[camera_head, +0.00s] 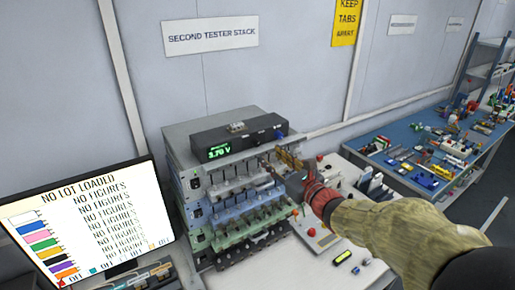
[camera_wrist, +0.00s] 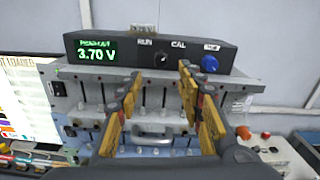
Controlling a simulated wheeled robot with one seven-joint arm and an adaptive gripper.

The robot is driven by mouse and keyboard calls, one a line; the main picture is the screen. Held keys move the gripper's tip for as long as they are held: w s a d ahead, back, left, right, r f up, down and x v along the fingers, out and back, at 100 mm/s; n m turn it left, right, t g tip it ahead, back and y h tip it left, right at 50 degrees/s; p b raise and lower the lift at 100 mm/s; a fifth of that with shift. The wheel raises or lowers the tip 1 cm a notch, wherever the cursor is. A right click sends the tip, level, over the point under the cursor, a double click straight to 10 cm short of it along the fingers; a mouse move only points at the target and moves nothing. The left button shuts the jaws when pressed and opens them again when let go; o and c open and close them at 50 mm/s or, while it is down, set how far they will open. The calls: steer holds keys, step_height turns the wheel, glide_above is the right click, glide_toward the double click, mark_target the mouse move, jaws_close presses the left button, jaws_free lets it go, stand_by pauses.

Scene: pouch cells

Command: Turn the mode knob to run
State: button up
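The black meter box (camera_wrist: 120,50) sits on top of the tester stack, with a green display reading 3.70 V. Its small black mode knob (camera_wrist: 162,59) is between the RUN and CAL labels; a pale mark on it seems to lean toward CAL, but it is too small to be sure. A blue round button (camera_wrist: 209,63) is right of it. My gripper (camera_wrist: 160,76) is open and empty, its yellow fingers spread left and right below the knob, apart from it. In the head view my gripper (camera_head: 284,158) is in front of the meter box (camera_head: 238,138), at its right.
The tester stack (camera_head: 205,188) has several shelves with rows of clips below the meter. A monitor (camera_head: 95,222) stands at the left. A white panel with red buttons (camera_head: 318,236) is at the right, and a blue bench (camera_head: 415,160) with many small parts lies beyond.

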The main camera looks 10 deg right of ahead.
mark_target(258, 144)
steer(key=x, duration=0.7)
steer(key=shift+w+f, duration=0.1)
steer(key=shift+w, duration=0.3)
steer(key=shift+c, duration=1.3)
jaws_close()
